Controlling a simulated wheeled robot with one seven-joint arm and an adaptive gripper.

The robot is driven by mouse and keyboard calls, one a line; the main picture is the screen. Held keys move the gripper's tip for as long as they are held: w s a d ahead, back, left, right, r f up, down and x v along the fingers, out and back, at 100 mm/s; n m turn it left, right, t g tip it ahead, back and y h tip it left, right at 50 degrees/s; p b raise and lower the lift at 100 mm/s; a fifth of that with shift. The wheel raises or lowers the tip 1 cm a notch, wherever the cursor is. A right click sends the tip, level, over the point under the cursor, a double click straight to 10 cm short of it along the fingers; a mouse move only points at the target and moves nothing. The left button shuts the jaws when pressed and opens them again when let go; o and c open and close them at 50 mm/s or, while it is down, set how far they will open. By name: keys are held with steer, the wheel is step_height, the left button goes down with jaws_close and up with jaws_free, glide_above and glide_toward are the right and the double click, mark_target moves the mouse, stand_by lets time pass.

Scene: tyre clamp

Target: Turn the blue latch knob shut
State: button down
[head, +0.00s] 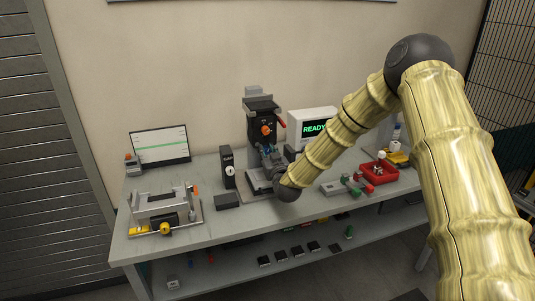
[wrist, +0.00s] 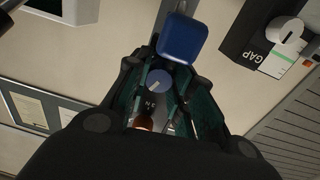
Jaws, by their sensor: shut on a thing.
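The clamp fixture (head: 262,118) stands near the back middle of the bench, with an orange knob (head: 266,130) on its front. My gripper (head: 267,152) is low in front of it, and a small bit of blue shows at its fingers. In the wrist view the blue latch knob (wrist: 182,38) shows as a rounded block at the fingertips of my gripper (wrist: 172,66). The gripper is shut on it. A round blue disc with a pale mark (wrist: 158,80) shows between the fingers. The fingers partly hide how the knob joins the fixture, so its turn angle is unclear.
The black GAP gauge (head: 228,168) stands left of the fixture; it also shows in the wrist view (wrist: 262,40). A READY screen (head: 313,127) is behind my arm. A red tray (head: 379,172) lies right, and a grey fixture (head: 165,213) stands at the left front.

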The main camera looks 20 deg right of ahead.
steer(key=shift+f+m+b, duration=0.2)
steer(key=shift+m+b, duration=0.7)
steer(key=shift+b, duration=0.2)
steer(key=shift+r+m+b, duration=0.2)
steer(key=shift+m+b, duration=0.3)
steer(key=shift+m, duration=0.2)
steer(key=c, duration=1.2)
jaws_free()
steer(key=shift+o, duration=0.2)
steer(key=shift+s, duration=0.15)
steer(key=s, duration=1.1)
steer(key=shift+s, duration=0.4)
steer(key=shift+a, duration=0.1)
